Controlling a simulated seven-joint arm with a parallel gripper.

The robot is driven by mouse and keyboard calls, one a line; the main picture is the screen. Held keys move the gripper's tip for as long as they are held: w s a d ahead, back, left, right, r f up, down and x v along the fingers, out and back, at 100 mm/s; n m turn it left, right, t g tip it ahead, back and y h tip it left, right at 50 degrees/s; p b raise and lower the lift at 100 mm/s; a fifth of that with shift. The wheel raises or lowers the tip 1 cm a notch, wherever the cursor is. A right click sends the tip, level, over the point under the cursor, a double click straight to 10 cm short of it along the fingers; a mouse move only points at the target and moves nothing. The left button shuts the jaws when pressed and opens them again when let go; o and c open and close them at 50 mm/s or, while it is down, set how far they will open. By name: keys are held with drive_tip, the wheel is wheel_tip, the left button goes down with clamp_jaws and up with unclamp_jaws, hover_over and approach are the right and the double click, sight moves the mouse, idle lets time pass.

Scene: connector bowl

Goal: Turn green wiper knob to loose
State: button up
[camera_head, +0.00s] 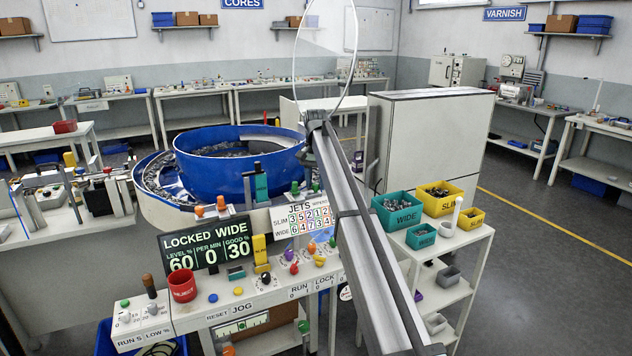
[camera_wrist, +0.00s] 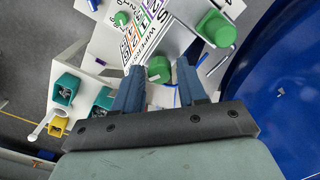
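In the wrist view, a green knob (camera_wrist: 159,69) shows between the tips of my gripper (camera_wrist: 160,72), beside a label that appears to read WIPER. I take it as the wiper knob. The two blue-grey fingers stand apart, with a gap on each side of the knob. I cannot tell how far below the tips it lies. In the head view, the small green knob (camera_head: 315,187) at the top right of the JETS board (camera_head: 303,218) appears to be the same one. The knob's pointer setting is not readable.
A larger green knob (camera_wrist: 216,28) stands near the blue bowl (camera_wrist: 285,80) in the wrist view. Another green knob (camera_wrist: 121,18) is by the board. Teal and yellow bins (camera_head: 439,199) stand farther right.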

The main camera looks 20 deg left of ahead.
clamp_jaws()
drive_tip(key=shift+n, duration=0.4)
drive_tip(key=n, duration=0.6)
drive_tip(key=shift+a+n, duration=0.1)
drive_tip(key=shift+n, duration=0.3)
drive_tip(key=n, duration=0.3)
drive_tip(key=shift+n, duration=2.1)
drive_tip(key=shift+r, duration=0.1)
